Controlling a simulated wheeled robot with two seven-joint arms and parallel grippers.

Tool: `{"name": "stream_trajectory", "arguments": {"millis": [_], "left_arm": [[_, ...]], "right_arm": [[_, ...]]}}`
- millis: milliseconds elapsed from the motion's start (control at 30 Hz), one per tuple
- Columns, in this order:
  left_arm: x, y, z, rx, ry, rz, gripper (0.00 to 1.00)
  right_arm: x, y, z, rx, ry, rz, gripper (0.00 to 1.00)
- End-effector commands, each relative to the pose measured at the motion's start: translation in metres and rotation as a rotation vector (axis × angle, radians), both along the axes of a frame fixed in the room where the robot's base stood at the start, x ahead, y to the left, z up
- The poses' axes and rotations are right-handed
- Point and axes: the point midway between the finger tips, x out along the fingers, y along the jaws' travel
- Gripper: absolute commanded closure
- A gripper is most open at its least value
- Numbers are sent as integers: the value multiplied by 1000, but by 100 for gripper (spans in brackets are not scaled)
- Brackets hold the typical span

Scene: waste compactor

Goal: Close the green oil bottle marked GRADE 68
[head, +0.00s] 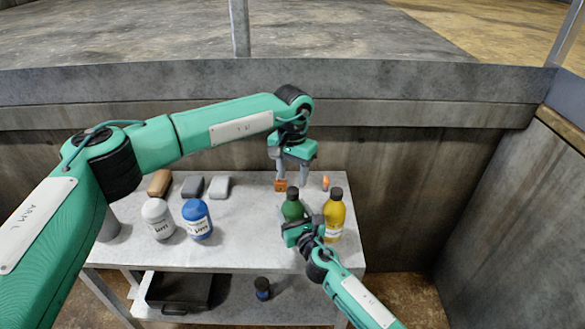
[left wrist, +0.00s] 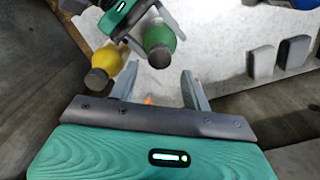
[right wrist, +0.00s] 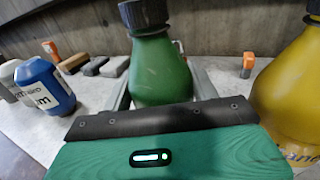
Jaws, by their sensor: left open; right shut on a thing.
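The green bottle (head: 293,212) stands upright on the table with a dark cap (head: 292,193) on its top. My right gripper (head: 297,232) is shut on its body from the front; the body and cap also show in the right wrist view (right wrist: 160,75). The fingers partly hide the bottle, and I can read no GRADE 68 label. Whether the cap is tight, I cannot tell. My left gripper (head: 293,180) is open and empty, pointing down behind the bottle. In the left wrist view the bottle (left wrist: 160,38) is beyond its fingers, apart from them.
A yellow bottle (head: 334,218) stands close to the right of the green one. Small orange items (head: 281,186) (head: 326,183) are near the back edge. White (head: 158,222) and blue (head: 197,222) containers and several blocks (head: 220,188) are at left. A dark tray (head: 180,290) is on the lower shelf.

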Motion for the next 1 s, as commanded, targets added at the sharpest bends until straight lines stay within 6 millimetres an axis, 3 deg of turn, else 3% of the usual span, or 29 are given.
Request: {"name": "stream_trajectory", "arguments": {"millis": [1000], "left_arm": [[-1, -3, 12, -1, 1, 1604, 51]], "right_arm": [[0, 0, -1, -1, 2, 0, 100]]}}
